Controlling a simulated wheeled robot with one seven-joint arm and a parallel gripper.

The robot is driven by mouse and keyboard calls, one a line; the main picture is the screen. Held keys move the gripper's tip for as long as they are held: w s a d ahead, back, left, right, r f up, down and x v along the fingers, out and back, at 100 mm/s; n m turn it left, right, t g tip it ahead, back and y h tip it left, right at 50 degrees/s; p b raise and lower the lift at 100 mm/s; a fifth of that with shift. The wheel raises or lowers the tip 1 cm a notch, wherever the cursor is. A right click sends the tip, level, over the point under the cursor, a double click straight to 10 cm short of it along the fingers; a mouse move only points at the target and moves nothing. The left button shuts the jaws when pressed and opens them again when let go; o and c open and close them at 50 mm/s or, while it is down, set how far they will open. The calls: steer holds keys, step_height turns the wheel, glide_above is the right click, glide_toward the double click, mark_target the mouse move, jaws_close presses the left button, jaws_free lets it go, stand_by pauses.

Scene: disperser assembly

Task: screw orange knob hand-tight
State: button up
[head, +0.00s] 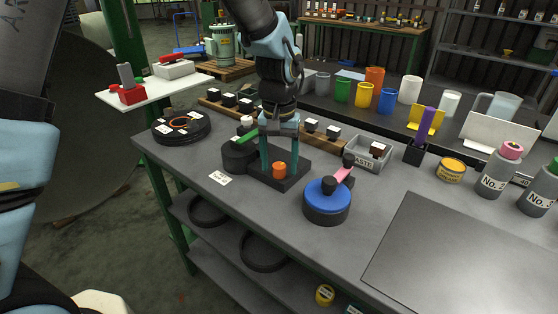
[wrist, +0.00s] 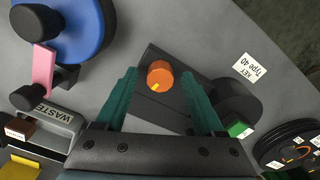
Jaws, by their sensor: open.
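The orange knob (head: 279,170) sits on a dark rectangular base block (head: 283,184) on the workbench. In the wrist view there is a clear gap between each finger of my gripper (wrist: 160,85) and the knob. The knob's thread and underside are hidden.
A blue-topped round unit (head: 327,196) with a pink lever stands right of the block. A dark round unit with a green lever (head: 243,138) stands close on the left. A waste bin (head: 366,155) is behind.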

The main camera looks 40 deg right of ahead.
jaws_close()
stand_by(0.5)
steer(key=m+p, duration=0.1)
steer(key=m, duration=0.4)
steer(key=shift+r+m, duration=0.1)
steer(key=shift+m, duration=0.2)
steer(key=m+p, duration=0.2)
steer(key=m, duration=0.3)
steer(key=shift+m, duration=0.3)
steer(key=m+p, duration=0.3)
steer(key=m, duration=0.2)
steer(key=shift+r, duration=0.1)
steer(key=m+p, duration=0.2)
steer(key=m, duration=0.3)
steer(key=shift+m, duration=0.4)
